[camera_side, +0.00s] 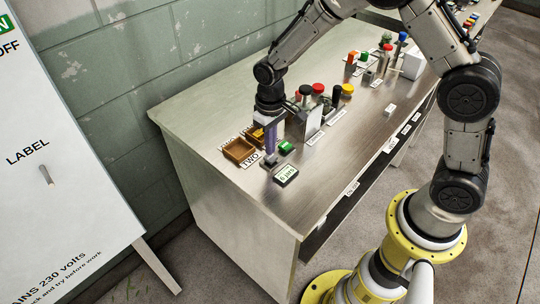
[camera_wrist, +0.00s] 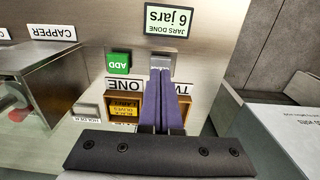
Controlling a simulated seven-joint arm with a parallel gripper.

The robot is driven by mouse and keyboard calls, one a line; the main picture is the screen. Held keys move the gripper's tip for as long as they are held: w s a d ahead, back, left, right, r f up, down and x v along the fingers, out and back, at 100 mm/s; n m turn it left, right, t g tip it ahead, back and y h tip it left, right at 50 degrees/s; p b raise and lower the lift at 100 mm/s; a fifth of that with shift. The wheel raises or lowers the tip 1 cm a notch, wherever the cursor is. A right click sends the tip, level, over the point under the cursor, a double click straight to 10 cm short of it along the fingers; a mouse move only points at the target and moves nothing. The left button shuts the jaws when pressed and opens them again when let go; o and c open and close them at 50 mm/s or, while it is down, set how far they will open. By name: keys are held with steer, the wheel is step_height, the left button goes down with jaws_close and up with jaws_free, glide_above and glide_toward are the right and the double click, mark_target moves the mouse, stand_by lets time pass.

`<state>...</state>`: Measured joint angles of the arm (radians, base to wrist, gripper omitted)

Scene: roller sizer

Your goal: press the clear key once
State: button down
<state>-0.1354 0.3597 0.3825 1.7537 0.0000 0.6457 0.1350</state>
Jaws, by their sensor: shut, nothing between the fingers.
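My gripper (camera_wrist: 160,72) has two purple fingers, shut together with nothing between them. It points down in the side view (camera_side: 270,159), beside the green key and behind the counter display. In the wrist view its fingertips overlap a grey key or block (camera_wrist: 162,59) to the right of the green ADD key (camera_wrist: 118,62). No "clear" label is readable on that grey piece; the fingers hide part of it. I cannot tell whether the fingertips touch it. The display (camera_wrist: 168,20) reads "JARS DONE 6 jars"; it also shows in the side view (camera_side: 286,174).
Brown bins (camera_side: 239,150) labelled ONE and TWO stand close to my fingers. An olives label card (camera_wrist: 122,107) shows in the wrist view. Capped jars (camera_side: 318,89) and a metal capper stand farther along the bench (camera_side: 215,108). The bench's front corner is clear.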

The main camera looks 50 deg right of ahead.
steer(key=shift+f, duration=0.1)
stand_by(0.3)
steer(key=shift+f, duration=0.65)
steer(key=shift+f, duration=0.25)
steer(key=shift+r, duration=1)
steer(key=shift+r, duration=0.1)
stand_by(0.4)
steer(key=shift+r, duration=2.45)
